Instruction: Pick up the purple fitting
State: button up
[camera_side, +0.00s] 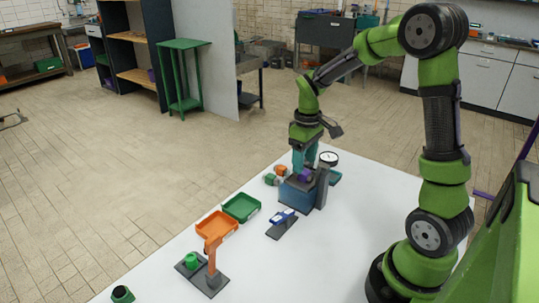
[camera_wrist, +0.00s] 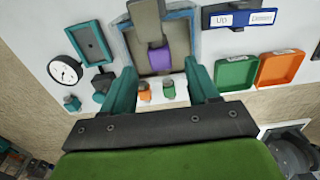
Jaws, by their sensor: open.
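The purple fitting (camera_wrist: 159,58) sits at a teal-blue box (camera_wrist: 127,43) below a grey upright (camera_wrist: 148,20) in the wrist view. In the side view the purple fitting (camera_side: 305,174) shows small beside the blue box (camera_side: 292,194). My gripper (camera_wrist: 160,70) has its two teal fingers spread wide. In the wrist view the fitting appears between the fingertips, with a gap on both sides. In the side view my gripper (camera_side: 304,160) points down over the box. I cannot tell its exact height above the fitting.
Orange (camera_wrist: 144,92) and green (camera_wrist: 168,90) fittings stand close by. A round gauge (camera_wrist: 65,70) and a teal tray (camera_wrist: 104,42) are left in the wrist view. Green (camera_side: 241,208) and orange (camera_side: 217,225) trays lie on the white table (camera_side: 350,235). A blue sign (camera_side: 283,216) stands nearby.

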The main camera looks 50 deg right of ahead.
aim_at(305, 171)
jog(key=shift+s+f, duration=0.15)
jog(key=shift+f, duration=1.4)
jog(key=shift+c, duration=0.4)
grip_shut()
